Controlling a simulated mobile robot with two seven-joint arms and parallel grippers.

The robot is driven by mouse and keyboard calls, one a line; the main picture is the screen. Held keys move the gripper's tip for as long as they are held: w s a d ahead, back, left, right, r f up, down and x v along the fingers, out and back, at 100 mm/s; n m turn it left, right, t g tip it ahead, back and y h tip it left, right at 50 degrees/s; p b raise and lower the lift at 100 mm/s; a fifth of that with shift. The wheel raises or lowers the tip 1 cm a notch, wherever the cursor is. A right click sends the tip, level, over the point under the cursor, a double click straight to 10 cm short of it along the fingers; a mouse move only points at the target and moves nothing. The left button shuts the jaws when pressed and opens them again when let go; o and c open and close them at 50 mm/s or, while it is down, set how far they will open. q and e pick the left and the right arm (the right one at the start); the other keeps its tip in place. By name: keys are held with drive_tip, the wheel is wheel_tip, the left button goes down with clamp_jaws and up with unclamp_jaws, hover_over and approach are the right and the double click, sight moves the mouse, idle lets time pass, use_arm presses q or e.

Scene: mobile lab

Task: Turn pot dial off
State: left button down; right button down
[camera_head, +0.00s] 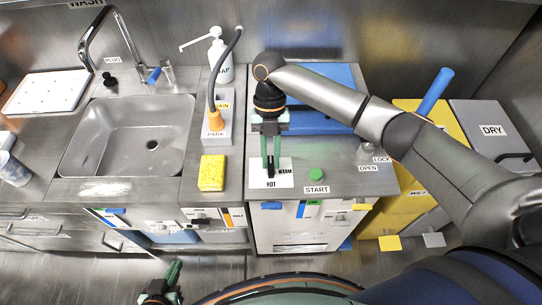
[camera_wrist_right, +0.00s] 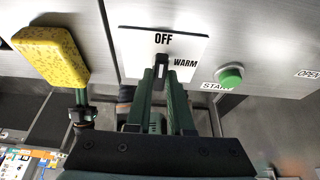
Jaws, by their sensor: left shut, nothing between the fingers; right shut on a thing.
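The pot dial (camera_wrist_right: 160,71) is a small dark bar on a white label plate (camera_wrist_right: 128,45). In the right wrist view the plate reads OFF beyond the dial and WARM to its right. The head view shows HOT on its near side (camera_head: 285,182). My right gripper (camera_head: 270,166) reaches straight down and is shut on the dial. The dial bar looks roughly in line with OFF; which end is its pointer I cannot tell. The gripper hides OFF in the head view. My left gripper (camera_head: 173,270) is shut and empty, low in front of the counter.
A green START button (camera_head: 316,175) is right of the plate. A yellow sponge (camera_head: 211,173) lies to the left. The blue-topped pot unit (camera_head: 335,76) is behind, partly under my right arm. The sink (camera_head: 125,135) and soap bottle (camera_head: 221,55) stand further left.

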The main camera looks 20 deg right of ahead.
idle(0.4)
drive_tip(key=c, duration=0.8)
unclamp_jaws()
drive_tip(key=v, duration=1.2)
drive_tip(key=shift+r, duration=0.25)
